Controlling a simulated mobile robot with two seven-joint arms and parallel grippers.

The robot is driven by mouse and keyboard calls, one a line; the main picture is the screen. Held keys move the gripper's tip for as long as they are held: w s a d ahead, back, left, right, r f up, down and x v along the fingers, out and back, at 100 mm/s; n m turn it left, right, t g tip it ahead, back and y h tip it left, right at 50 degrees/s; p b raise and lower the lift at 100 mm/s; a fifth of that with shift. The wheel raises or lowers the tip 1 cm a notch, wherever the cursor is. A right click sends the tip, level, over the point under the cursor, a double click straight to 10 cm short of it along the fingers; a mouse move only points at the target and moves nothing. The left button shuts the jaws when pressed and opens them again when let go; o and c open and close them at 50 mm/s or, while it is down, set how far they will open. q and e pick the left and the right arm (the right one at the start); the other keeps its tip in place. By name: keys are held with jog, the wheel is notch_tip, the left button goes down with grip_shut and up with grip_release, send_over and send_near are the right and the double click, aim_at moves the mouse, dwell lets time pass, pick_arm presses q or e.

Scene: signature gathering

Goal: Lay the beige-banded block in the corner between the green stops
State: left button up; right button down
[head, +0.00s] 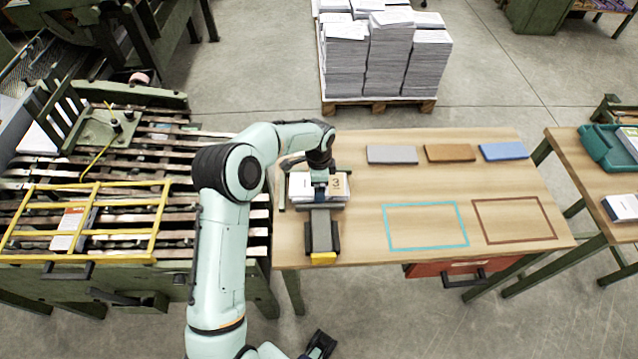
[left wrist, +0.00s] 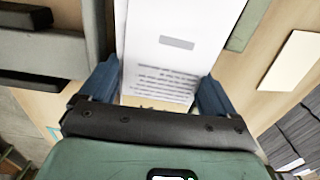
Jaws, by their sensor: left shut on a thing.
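My left gripper (head: 320,176) points down over a small station at the left end of the wooden table. In the left wrist view its blue fingers (left wrist: 160,88) are shut on a white printed block (left wrist: 165,60), one finger at each side. The white block (head: 302,186) is partly hidden by my wrist in the head view. I cannot make out a beige band on it. A green stop (head: 282,190) stands at the station's left side. A beige card marked 3 (head: 338,185) is just right of my gripper. A dark end piece (head: 319,346), likely my right gripper, is at the bottom edge.
A grey chute with a yellow end (head: 322,256) runs toward the table front. Grey (head: 392,154), brown (head: 450,152) and blue (head: 503,151) slabs lie at the back. Teal (head: 425,247) and brown (head: 515,239) outlines are empty. A yellow frame (head: 85,257) lies left.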

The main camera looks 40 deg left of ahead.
pick_arm(q)
jog(key=shift+f, duration=0.1)
jog(key=o, duration=0.9)
jog(key=shift+o, duration=0.2)
notch_tip(320, 180, up, 12)
jog(key=p, duration=0.1)
dwell(0.3)
